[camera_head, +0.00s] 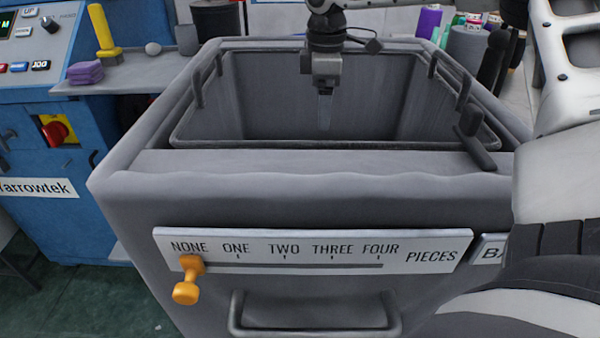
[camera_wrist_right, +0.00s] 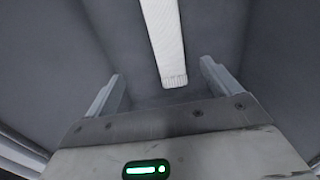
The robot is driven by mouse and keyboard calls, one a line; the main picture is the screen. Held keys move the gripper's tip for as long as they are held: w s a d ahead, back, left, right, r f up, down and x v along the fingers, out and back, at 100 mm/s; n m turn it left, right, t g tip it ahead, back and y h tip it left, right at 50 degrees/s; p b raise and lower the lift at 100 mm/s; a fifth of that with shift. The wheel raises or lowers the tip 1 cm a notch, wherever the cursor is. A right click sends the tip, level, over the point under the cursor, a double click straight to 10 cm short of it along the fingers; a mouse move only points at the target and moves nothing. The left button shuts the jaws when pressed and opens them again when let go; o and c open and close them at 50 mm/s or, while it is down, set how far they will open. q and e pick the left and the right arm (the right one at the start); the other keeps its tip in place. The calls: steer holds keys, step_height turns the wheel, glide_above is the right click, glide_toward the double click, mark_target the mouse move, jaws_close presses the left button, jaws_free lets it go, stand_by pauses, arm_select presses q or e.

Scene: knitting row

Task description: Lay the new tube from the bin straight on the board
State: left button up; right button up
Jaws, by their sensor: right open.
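A white ribbed tube (camera_wrist_right: 163,35) shows in the right wrist view, running from the top edge down to a short fringed end. Grey surfaces lie around it. My right gripper (camera_wrist_right: 162,70) is open, one finger on each side of the tube's end, with gaps to both; I cannot tell the height between them. In the head view my right gripper (camera_head: 325,92) points down into the opening of the grey bin (camera_head: 300,165). The bin's floor and the tube are hidden or unclear there. The board and my left gripper are not in view.
The bin's rim carries upright grey pegs (camera_head: 463,88) and a dark handle (camera_head: 475,145). Its front has an orange slider knob (camera_head: 187,280) at NONE and a bar handle (camera_head: 315,328). A blue machine (camera_head: 45,150) and a shelf (camera_head: 130,72) with small items stand left.

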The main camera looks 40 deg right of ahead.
steer(key=f, duration=0.3)
steer(key=f+b, duration=0.1)
steer(key=f, duration=0.6)
steer(key=shift+s+a+f+b, duration=0.1)
steer(key=shift+s+f+b, duration=0.15)
steer(key=shift+b, duration=0.15)
steer(key=f, duration=0.4)
steer(key=shift+s+a+f+b, duration=0.15)
steer(key=shift+a+f+b, duration=0.05)
steer(key=shift+a+b, duration=0.2)
steer(key=shift+f, duration=0.4)
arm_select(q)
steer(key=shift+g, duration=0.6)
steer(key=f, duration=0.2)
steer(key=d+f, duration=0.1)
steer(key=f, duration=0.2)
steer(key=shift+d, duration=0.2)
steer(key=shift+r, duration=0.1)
arm_select(e)
steer(key=c, duration=1.1)
